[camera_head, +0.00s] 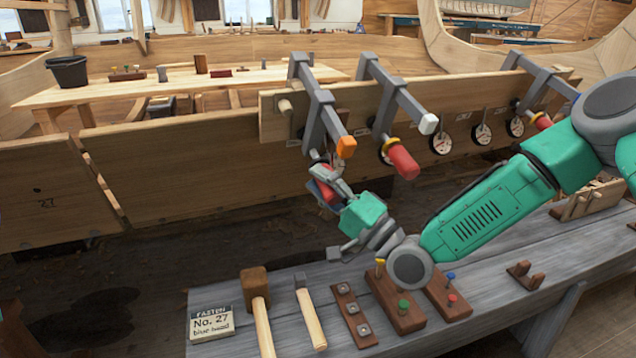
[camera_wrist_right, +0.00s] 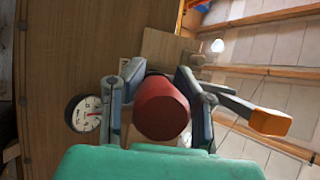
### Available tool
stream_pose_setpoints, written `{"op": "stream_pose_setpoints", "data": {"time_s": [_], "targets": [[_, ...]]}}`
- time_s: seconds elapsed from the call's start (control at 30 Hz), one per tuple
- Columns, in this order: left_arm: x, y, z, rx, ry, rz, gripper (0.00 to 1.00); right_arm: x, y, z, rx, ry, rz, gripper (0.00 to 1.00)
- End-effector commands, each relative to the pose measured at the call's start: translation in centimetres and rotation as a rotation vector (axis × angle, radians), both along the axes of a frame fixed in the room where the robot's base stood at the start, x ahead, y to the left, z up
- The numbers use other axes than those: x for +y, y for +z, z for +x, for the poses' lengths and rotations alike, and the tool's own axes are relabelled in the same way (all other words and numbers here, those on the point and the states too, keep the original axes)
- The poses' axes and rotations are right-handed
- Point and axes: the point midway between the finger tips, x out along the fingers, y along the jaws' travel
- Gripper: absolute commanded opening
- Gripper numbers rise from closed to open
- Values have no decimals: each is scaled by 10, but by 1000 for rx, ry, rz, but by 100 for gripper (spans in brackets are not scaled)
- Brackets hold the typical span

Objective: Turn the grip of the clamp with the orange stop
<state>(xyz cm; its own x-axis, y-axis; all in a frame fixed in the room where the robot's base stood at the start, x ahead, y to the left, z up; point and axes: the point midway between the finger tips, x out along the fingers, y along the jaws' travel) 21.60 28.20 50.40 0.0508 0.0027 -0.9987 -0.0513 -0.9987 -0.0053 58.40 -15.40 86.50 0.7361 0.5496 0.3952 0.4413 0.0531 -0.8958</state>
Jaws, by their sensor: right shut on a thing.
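The clamp with the orange stop (camera_head: 346,147) hangs over the plank at the left of the row of clamps. Its orange stop also shows at the right of the right wrist view (camera_wrist_right: 270,122). My right gripper (camera_head: 328,186) is shut on the clamp's red grip (camera_wrist_right: 162,108), with one finger on each side of it. In the head view the gripper hides most of the red grip. My left gripper is not in view.
A clamp with a white stop (camera_head: 428,124) and red grip (camera_head: 402,160) stands just right, with another clamp farther right. Round dials (camera_head: 441,144) line the plank (camera_head: 190,172). Below, a grey bench (camera_head: 260,335) holds a mallet (camera_head: 255,283), a hammer (camera_head: 308,312) and wooden blocks.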

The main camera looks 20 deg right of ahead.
Motion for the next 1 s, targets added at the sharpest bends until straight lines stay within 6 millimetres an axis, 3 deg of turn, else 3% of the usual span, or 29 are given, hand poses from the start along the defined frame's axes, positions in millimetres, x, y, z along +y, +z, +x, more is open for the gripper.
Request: {"op": "stream_pose_setpoints", "data": {"time_s": [0.1,0.13,0.2,0.67,1.0], "targets": [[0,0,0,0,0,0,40,-2,-6,0,12,-4,-6,0],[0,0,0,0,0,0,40,-2,-6,0,12,-4,-6,30],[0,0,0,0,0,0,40,-2,-6,0,12,-4,-6,53],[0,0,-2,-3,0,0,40,-7,-6,-8,5,-3,-3,53],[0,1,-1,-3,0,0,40,-47,-35,-58,9,-6,-1,53]]}}
